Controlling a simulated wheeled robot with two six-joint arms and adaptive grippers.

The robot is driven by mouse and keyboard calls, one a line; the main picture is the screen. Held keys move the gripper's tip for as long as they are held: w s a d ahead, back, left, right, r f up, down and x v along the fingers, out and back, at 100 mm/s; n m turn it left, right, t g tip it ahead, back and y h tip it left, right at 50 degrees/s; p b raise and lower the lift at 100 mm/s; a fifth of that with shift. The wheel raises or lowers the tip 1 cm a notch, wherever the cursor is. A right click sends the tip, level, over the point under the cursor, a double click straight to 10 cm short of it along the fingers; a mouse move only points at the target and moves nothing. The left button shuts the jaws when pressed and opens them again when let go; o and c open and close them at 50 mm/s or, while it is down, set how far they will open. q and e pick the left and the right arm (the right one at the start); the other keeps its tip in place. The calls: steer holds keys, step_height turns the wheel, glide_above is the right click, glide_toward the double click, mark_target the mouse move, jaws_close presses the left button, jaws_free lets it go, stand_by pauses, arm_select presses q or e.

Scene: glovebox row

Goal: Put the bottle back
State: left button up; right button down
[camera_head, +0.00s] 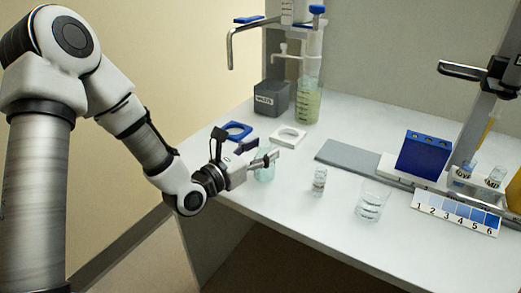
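My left gripper (262,156) is over the left edge of the white bench, its fingers pointing right. A pale greenish clear glass container (265,173) shows just below and behind the fingers, which partly hide it. I cannot tell whether the fingers touch it or are closed around it. A clear bottle with yellow-green liquid (307,106) and graduation marks stands upright at the back, below a dispenser head (303,40). Which of these is the task's bottle is not clear. My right gripper is not in view.
A grey box labelled waste (271,99), a blue ring (237,131) and a white ring holder (288,137) stand at back left. A small vial (319,182), a beaker (371,202), a blue box (423,155) and a numbered colour card (456,214) are to the right.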

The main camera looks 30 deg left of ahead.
arm_select(q)
steer(key=shift+r+p, duration=0.3)
steer(key=v, duration=0.4)
steer(key=shift+a+p, duration=0.1)
steer(key=shift+p, duration=0.2)
steer(key=p+v, duration=0.8)
steer(key=p, duration=0.2)
steer(key=shift+f, duration=0.2)
